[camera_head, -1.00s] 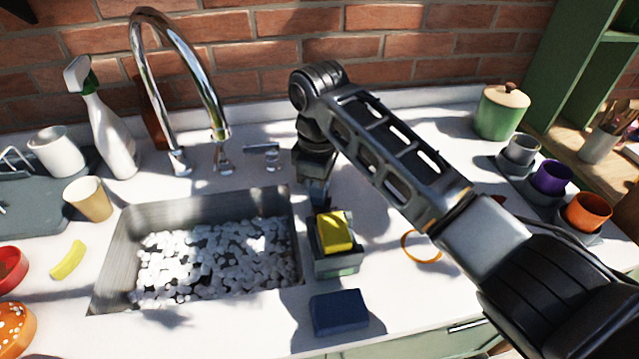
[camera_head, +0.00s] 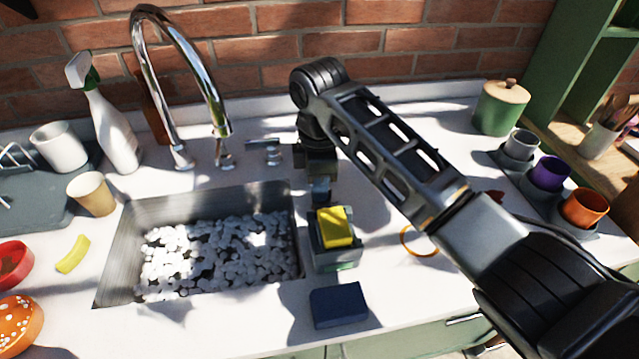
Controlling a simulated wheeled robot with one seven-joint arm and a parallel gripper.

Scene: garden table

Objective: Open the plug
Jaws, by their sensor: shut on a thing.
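The sink (camera_head: 118,250) is full of white foam or bubbles, so its drain and any plug in it are hidden. A chrome lever fitting (camera_head: 266,150) stands behind the sink's back right corner. My gripper (camera_head: 320,190) points down at the counter, right of the sink's back right corner and just behind the sponge holder. It is shut on a small grey piece, mostly hidden by the gripper and too small to identify. I cannot tell whether this piece belongs to the plug.
A green holder (camera_head: 338,258) with a yellow sponge (camera_head: 335,227) stands close in front of my gripper. A dark blue block (camera_head: 338,306) lies nearer. The tall chrome faucet (camera_head: 190,55) arches behind the sink. Cups (camera_head: 549,174) and a green pot (camera_head: 501,108) stand right.

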